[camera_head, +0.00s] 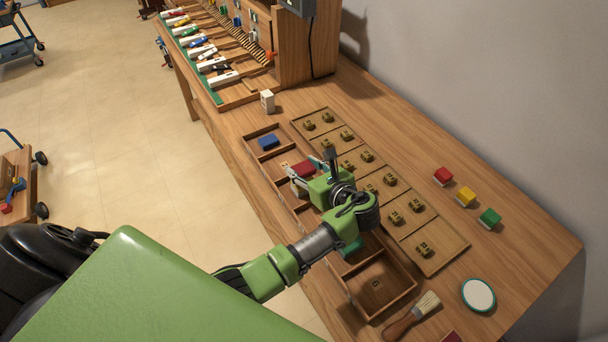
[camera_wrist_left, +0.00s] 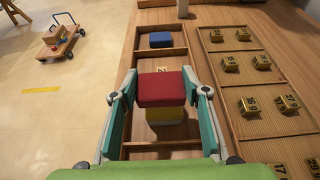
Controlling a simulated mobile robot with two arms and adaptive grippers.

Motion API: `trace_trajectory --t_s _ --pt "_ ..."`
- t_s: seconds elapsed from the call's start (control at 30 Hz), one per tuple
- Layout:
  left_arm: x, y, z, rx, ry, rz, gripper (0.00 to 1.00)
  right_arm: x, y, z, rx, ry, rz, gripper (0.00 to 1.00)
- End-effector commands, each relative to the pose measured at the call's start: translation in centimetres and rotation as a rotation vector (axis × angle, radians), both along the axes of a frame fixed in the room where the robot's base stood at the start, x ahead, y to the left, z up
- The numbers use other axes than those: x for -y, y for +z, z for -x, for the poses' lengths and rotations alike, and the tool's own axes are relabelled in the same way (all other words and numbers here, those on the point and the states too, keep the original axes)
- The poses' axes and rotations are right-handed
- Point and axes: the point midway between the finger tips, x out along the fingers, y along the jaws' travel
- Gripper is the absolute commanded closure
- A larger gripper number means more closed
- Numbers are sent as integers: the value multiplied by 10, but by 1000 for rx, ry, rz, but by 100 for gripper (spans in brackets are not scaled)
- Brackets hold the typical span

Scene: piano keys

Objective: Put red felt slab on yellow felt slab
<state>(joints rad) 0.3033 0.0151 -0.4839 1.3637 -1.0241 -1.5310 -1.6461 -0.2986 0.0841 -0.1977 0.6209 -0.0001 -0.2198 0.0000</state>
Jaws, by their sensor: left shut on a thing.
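My left gripper (camera_head: 302,174) is shut on the red felt slab (camera_head: 304,168), above the row of wooden compartments beside the piano. In the left wrist view the red slab (camera_wrist_left: 160,88) sits level between the two fingers. The yellow felt slab (camera_wrist_left: 165,125) shows below the red one in that view, in a compartment, partly covered by it. I cannot tell whether the two slabs touch. The yellow slab is hidden in the head view. My right gripper is not in view.
A blue slab (camera_head: 268,142) lies in the compartment beyond; a green one (camera_head: 350,248) lies nearer. Trays of small numbered brass pieces (camera_head: 387,179) flank the compartments on the right. A brush (camera_head: 412,315), a round white disc (camera_head: 478,295) and red, yellow and green blocks (camera_head: 466,197) stand on the bench.

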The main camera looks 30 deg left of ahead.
Motion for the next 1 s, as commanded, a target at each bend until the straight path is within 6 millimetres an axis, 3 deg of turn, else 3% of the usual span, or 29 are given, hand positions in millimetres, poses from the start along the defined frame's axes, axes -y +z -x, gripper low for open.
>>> trace_trajectory --t_s 0.3,0.67,0.7,0.77,1.0 --pt "0 -32 -3 -3 0 -2 70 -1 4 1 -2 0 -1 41" --pt "0 -36 -3 -1 0 0 70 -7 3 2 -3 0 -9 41" --pt "0 -37 -3 -1 0 0 55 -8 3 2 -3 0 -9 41" --pt "0 -36 -3 -1 0 0 41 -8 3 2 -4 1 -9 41" --pt "0 -36 -3 -1 0 0 41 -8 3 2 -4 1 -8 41"
